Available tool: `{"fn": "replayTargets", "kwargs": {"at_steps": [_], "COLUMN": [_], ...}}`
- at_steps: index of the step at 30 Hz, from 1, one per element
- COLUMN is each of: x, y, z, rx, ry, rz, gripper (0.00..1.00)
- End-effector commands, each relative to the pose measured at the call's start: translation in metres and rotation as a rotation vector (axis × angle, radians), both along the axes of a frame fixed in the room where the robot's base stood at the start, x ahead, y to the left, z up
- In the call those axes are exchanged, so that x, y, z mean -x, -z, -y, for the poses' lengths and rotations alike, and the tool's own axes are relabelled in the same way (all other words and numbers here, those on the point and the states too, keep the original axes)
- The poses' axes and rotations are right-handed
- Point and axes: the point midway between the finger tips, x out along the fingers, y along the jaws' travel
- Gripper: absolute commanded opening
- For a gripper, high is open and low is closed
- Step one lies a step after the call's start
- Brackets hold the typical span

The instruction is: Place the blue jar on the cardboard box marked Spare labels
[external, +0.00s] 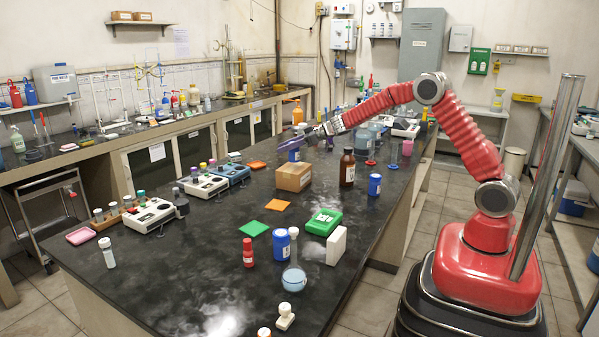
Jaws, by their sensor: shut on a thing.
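The cardboard box (293,178) stands on the dark bench top near its middle; its label is too small to read. A blue jar (294,155) is at my gripper (291,145), directly over the box's back part. My gripper is shut on this jar, which looks upright. I cannot tell whether the jar's base touches the box top or hangs just above it. The fingers partly hide the jar's upper part. Other blue containers stand on the bench: one (374,185) right of the box and one (281,245) nearer the front.
A brown bottle (347,168) stands close right of the box. An orange mat (277,205) and a green mat (253,228) lie in front. A green case (324,222) and a white block (336,245) are near the right edge. Instruments (202,186) stand left.

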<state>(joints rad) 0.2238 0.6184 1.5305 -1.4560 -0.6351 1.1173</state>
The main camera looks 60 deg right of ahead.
Motion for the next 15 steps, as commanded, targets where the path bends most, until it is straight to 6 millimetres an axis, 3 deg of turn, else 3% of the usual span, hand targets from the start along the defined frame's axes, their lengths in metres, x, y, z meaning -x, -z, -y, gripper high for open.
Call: {"fn": "replayTargets", "kwargs": {"at_steps": [6, 15], "x": [0.0, 0.0], "y": [0.023, 0.025], "z": [0.0, 0.0], "rx": [-0.001, 0.0], "ry": [0.0, 0.0], "rz": [0.0, 0.0], "gripper": [0.15, 0.15]}}
